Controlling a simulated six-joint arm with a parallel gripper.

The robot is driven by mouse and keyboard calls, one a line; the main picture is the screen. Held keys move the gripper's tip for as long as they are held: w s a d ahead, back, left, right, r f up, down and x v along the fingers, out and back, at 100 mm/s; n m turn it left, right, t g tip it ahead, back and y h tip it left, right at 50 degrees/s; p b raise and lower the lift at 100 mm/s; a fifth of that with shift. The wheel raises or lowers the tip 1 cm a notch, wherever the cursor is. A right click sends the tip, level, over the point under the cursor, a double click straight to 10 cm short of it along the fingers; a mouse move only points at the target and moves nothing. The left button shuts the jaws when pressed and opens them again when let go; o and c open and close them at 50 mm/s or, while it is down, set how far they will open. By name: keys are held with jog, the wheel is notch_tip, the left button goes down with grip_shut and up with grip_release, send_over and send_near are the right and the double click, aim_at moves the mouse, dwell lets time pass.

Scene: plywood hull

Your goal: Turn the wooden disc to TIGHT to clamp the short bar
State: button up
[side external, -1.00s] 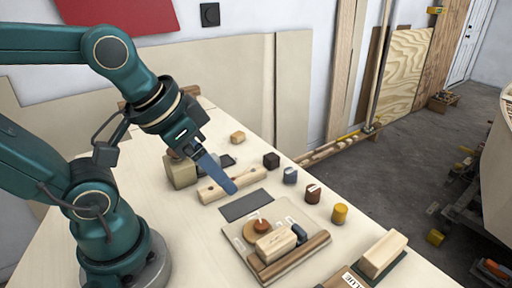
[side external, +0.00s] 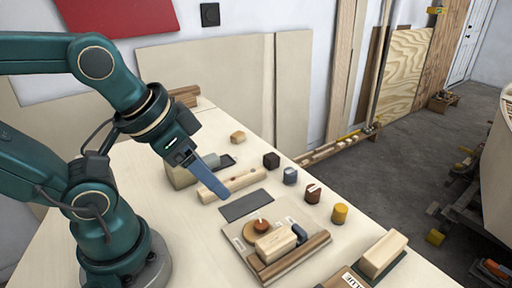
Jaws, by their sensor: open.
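The wooden disc (side external: 256,229), reddish-brown and round with a small dark peg, lies on a pale square board (side external: 233,236) at the front middle. Pale marks beside it are too small to read. A short pale wooden block (side external: 276,241), perhaps the short bar, lies on the board in front of the disc. I cannot tell whether they touch. A brown strip (side external: 296,259) runs along the board's front edge. My gripper (side external: 226,193) is open and empty, with blue fingers pointing down to the right. It is over a longer pale bar, behind and left of the disc, apart from it.
The longer pale bar (side external: 249,178) and a dark grey mat (side external: 245,205) lie behind the board. Several small blocks and cylinders, including a yellow one (side external: 339,213), stand to the right. A dark-handled object (side external: 300,235) is beside the block.

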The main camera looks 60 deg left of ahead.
jog(key=m, duration=0.2)
jog(key=m+g, duration=0.5)
jog(key=m, duration=1)
send_over(261, 223)
notch_tip(261, 223, down, 7)
jog(key=shift+w, duration=0.15)
jog(key=shift+f+g, duration=0.3)
jog(key=shift+f, duration=2.55)
grip_shut()
